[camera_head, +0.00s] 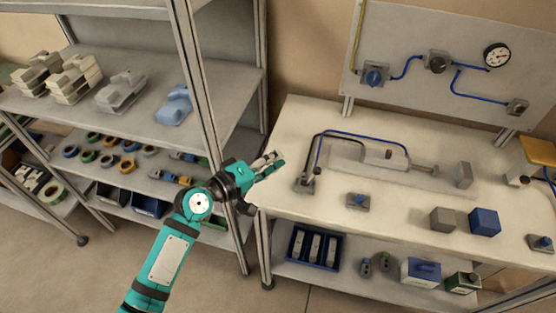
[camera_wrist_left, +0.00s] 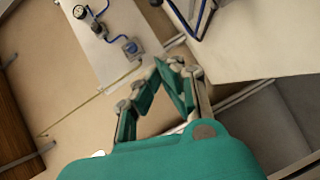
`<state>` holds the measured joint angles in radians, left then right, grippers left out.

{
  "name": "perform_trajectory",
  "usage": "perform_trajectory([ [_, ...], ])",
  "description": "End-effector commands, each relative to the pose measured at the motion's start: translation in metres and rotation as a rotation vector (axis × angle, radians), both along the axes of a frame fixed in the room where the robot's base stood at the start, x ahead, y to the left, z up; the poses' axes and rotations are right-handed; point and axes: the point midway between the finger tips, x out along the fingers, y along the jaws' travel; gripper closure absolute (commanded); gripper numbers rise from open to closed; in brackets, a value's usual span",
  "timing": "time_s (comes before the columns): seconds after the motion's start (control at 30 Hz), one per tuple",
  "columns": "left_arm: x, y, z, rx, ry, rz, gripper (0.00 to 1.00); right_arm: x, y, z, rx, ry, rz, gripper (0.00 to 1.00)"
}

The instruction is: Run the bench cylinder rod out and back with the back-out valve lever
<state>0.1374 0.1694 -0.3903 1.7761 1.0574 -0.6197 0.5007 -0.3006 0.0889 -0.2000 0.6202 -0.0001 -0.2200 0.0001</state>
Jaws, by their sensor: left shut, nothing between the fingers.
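The bench cylinder (camera_head: 385,159) lies on a plate on the white bench, its rod (camera_head: 424,169) pointing right towards a grey block (camera_head: 463,175). A black and a blue hose run from it to a small valve (camera_head: 304,183) near the bench's left edge; its lever is too small to make out clearly. My left gripper (camera_head: 272,165) is shut and empty, left of the valve and apart from it, by the bench's left edge. Its closed fingers (camera_wrist_left: 177,72) also show in the left wrist view. My right gripper is not in view.
A small blue-topped device (camera_head: 358,202), a grey cube (camera_head: 442,219) and a blue cube (camera_head: 484,221) stand on the bench front. A panel (camera_head: 420,55) with regulator and gauge (camera_head: 497,56) stands behind. A shelf rack post (camera_head: 197,80) rises left of my gripper.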

Motion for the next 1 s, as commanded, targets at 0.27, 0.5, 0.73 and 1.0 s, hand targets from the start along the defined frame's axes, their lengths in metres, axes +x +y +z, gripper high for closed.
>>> perform_trajectory([
  [0.27,-0.033,0.036,0.007,0.005,0.002,0.0,1.0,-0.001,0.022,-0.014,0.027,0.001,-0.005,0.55],
  [0.5,-0.054,0.06,0.018,0.003,0.003,0.0,1.0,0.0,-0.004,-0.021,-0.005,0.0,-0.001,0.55],
  [0.73,-0.059,0.064,0.022,0.001,0.002,-0.001,1.0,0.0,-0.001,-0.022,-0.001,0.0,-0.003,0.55],
  [1.0,-0.059,0.064,0.022,0.0,0.003,-0.001,1.0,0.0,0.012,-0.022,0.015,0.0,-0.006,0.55],
])
